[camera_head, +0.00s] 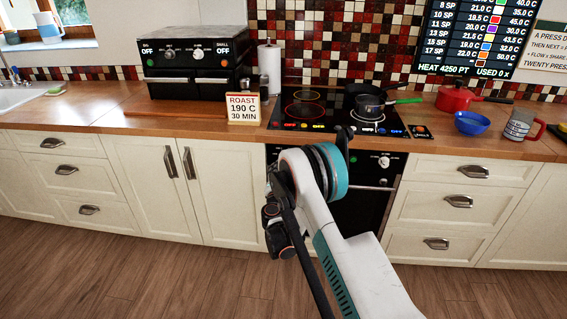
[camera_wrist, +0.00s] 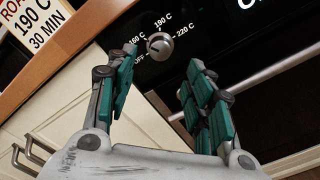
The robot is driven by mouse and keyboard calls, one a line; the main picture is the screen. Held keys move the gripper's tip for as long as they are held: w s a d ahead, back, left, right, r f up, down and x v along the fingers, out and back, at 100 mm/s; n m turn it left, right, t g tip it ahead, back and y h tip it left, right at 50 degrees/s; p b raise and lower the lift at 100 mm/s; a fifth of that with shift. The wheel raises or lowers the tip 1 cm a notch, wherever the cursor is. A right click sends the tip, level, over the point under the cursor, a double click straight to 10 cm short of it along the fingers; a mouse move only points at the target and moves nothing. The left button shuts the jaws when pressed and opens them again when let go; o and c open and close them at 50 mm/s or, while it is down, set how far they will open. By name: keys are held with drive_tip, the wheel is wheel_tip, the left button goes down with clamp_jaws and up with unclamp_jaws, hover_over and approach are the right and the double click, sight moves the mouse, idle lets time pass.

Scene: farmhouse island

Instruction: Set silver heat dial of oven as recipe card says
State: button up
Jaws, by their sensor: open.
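The silver heat dial (camera_wrist: 159,45) is on the black oven front (camera_wrist: 220,42), ringed by labels OFF, 160 C, 190 C and 220 C. A dark mark shows on its face; it seems to lie toward the lower left, on the OFF side, but is small. My gripper (camera_wrist: 158,76) is open and empty, its teal-padded fingers pointing toward the dial, which appears between and beyond the tips. No contact shows. The recipe card (camera_head: 243,107) reads ROAST 190 C 30 MIN; it also shows in the wrist view (camera_wrist: 32,25). In the head view my arm hides the dial.
A white dial (camera_head: 384,161) sits on the oven's right side, above the door handle (camera_head: 376,188). The hob (camera_head: 300,110) above holds a pan with a green handle (camera_head: 372,104). A black countertop unit (camera_head: 186,65) has its own dials. Floor before the cabinets is clear.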

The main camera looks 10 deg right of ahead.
drive_tip(key=b+x, duration=0.2)
drive_tip(key=x, duration=0.6)
drive_tip(key=shift+w, duration=0.2)
drive_tip(key=shift+d, duration=0.1)
drive_tip(key=c, duration=1.1)
